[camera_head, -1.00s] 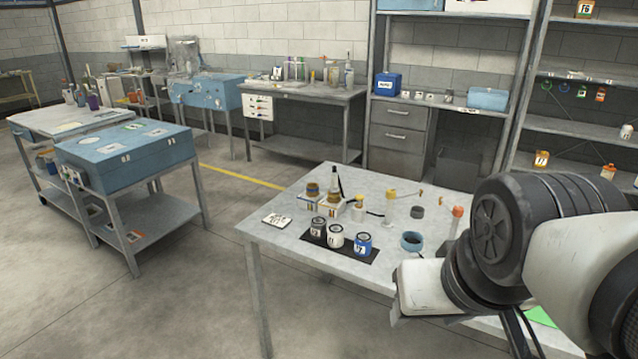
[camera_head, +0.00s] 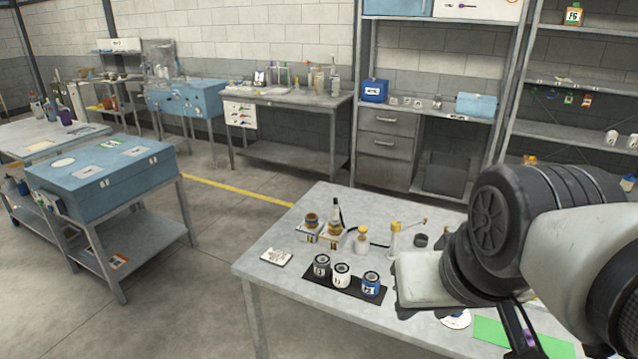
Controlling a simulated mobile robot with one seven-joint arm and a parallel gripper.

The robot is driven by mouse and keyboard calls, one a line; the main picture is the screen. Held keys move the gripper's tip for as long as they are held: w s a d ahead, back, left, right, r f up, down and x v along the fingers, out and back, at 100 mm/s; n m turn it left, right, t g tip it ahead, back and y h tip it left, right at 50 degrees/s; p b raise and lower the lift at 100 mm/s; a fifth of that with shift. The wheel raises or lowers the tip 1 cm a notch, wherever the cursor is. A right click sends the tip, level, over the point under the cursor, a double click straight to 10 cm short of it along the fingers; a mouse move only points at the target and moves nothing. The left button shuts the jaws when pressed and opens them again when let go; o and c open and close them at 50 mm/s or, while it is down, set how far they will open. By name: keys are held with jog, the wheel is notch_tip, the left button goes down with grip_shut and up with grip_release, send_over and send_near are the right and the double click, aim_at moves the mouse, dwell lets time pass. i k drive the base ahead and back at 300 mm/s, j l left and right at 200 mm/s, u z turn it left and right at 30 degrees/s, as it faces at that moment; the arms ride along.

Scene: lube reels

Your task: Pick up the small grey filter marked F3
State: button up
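Three small canisters stand upright on a black mat (camera_head: 318,282) on the near grey table (camera_head: 285,224). The left one is dark grey with a pale label (camera_head: 321,266), the middle one is white (camera_head: 341,274) and the right one is blue and white (camera_head: 371,284). Their label marks are too small to read surely, so I cannot confirm which is F3. My arm reaches in from the right, its pale link close to the right of the blue canister in the picture. My gripper (camera_head: 522,333) shows only partly as dark parts at the bottom edge; its opening is unclear.
A white labelled card (camera_head: 276,257) lies left of the mat. Bottles and jars, including a yellow-capped bottle (camera_head: 361,240), stand behind it. A green sheet (camera_head: 494,332) lies at the table's right. A blue chest (camera_head: 100,180) stands on a separate table at left, with open floor between.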

aim_at(322, 262)
jog(key=i+j+z, duration=0.4)
jog(key=j, duration=0.25)
jog(key=j+z, duration=0.15)
jog(key=j, duration=0.2)
jog(key=j+z, duration=0.5)
jog(key=j, duration=0.6)
jog(key=j+z, duration=0.45)
jog(key=j, duration=0.65)
jog(key=j+z, duration=0.1)
jog(key=j, duration=0.45)
jog(key=k, duration=0.05)
